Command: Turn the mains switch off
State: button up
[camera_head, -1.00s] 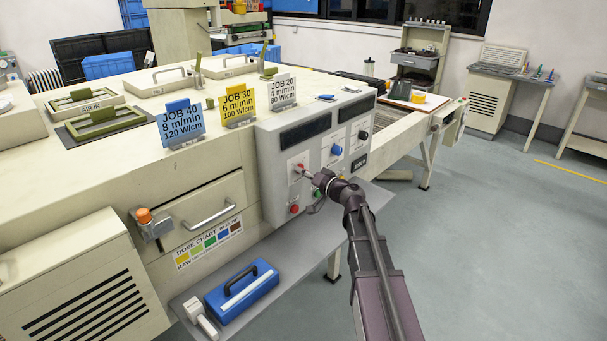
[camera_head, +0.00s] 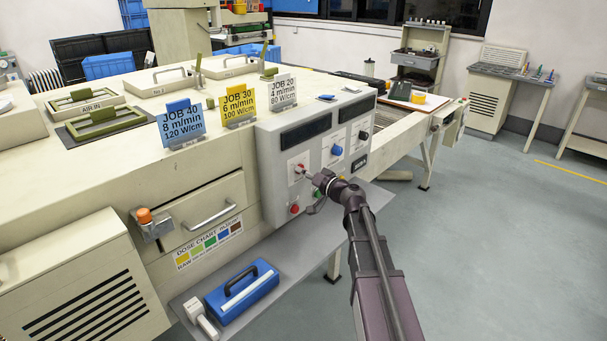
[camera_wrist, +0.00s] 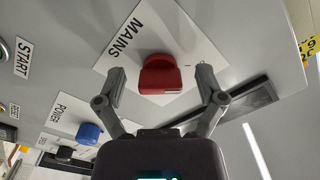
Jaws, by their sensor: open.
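The mains switch (camera_wrist: 160,76) is a red rotary knob on a white plate labelled MAINS (camera_wrist: 125,38) in the wrist view. My gripper (camera_wrist: 159,84) is open, with one finger on each side of the knob. A gap shows between each finger and the knob. In the head view the mains switch (camera_head: 300,167) is small on the left part of the grey control panel (camera_head: 277,190), and my gripper (camera_head: 306,173) is at its front. The tips are too small there to tell whether they touch the panel.
A blue POWER knob (camera_wrist: 89,131) and a START label (camera_wrist: 22,57) are to the left in the wrist view. Floor at right is clear.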

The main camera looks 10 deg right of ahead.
jog(key=v, duration=1.2)
